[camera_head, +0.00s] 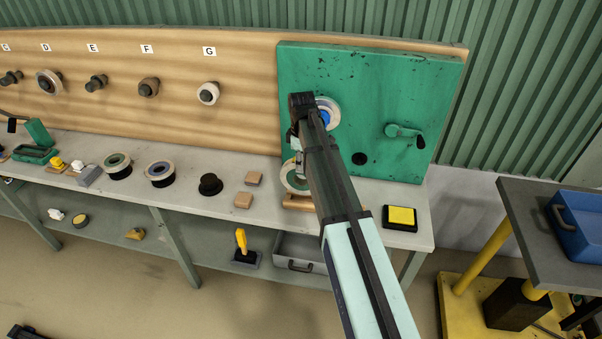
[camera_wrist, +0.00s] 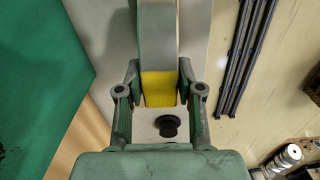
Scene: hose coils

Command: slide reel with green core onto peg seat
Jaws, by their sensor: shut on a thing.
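My gripper (camera_head: 299,160) points down in front of the green panel, partly hidden by my arm. It is shut on a reel (camera_head: 287,182), a pale ring with green inside, its face toward the head camera. My arm covers the reel's right side. In the wrist view the reel (camera_wrist: 158,35) stands edge-on between the fingers (camera_wrist: 158,92), with a yellow patch at the grip. A wooden block (camera_head: 297,203) shows under it; I cannot tell whether they touch. A black round disc or peg end (camera_head: 359,159) shows low on the green panel (camera_head: 375,85).
A blue-cored reel (camera_head: 333,106) is on the panel, beside a green crank (camera_head: 405,132). Lettered pegs line the wooden board (camera_head: 240,75). A black hub (camera_head: 210,185), wooden blocks (camera_head: 243,200) and a yellow pad (camera_head: 400,217) lie on the bench (camera_head: 345,235).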

